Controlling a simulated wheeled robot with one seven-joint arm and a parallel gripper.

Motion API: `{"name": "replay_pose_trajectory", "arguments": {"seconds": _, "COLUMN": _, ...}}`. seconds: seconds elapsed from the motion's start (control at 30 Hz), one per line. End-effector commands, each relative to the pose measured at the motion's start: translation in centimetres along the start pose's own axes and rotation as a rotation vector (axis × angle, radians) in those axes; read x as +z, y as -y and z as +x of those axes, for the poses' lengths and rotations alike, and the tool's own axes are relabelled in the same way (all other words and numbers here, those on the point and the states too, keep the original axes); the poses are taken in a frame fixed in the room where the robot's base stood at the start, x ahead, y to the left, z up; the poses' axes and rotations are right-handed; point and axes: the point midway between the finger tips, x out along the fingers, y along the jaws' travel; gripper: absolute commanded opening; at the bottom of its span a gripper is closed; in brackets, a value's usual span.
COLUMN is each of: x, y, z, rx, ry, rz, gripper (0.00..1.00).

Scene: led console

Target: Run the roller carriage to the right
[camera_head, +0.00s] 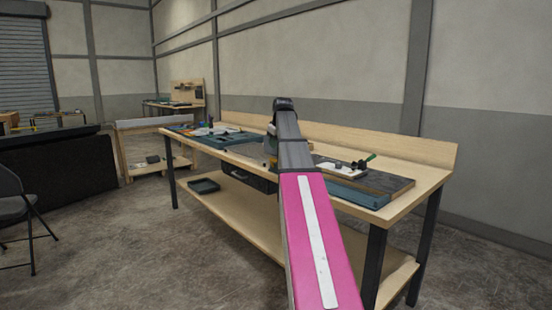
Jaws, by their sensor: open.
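My pink arm with a white stripe reaches up from the bottom of the head view over a long wooden workbench (428,188). The arm's dark far end stands above the bench, and my gripper's fingers do not show behind it. No part can be surely named as the roller carriage. On the bench's right part, right of my arm, lies a dark board with a blue-teal front (362,194). On it is a white plate (336,171) with a small grey knob and a dark piece with a green handle (371,157). My arm hides the middle of the bench.
Teal panels with small coloured items (222,137) lie on the bench's left part. A dark tray (204,186) sits on the lower shelf (240,211). A chair (12,200) and a dark-draped table (60,162) stand at left. The floor between them and the bench is clear.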

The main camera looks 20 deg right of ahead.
Motion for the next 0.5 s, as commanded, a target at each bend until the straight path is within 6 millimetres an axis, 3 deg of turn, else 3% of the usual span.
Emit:
{"name": "replay_pose_trajectory", "arguments": {"seconds": 0.3, "x": 0.0, "y": 0.0, "z": 5.7, "rx": -0.001, "ry": 0.002, "rz": 0.001, "gripper": 0.40}}
{"name": "replay_pose_trajectory", "arguments": {"seconds": 0.5, "x": 0.0, "y": 0.0, "z": 7.8, "rx": 0.000, "ry": 0.000, "rz": 0.001, "gripper": 0.40}}
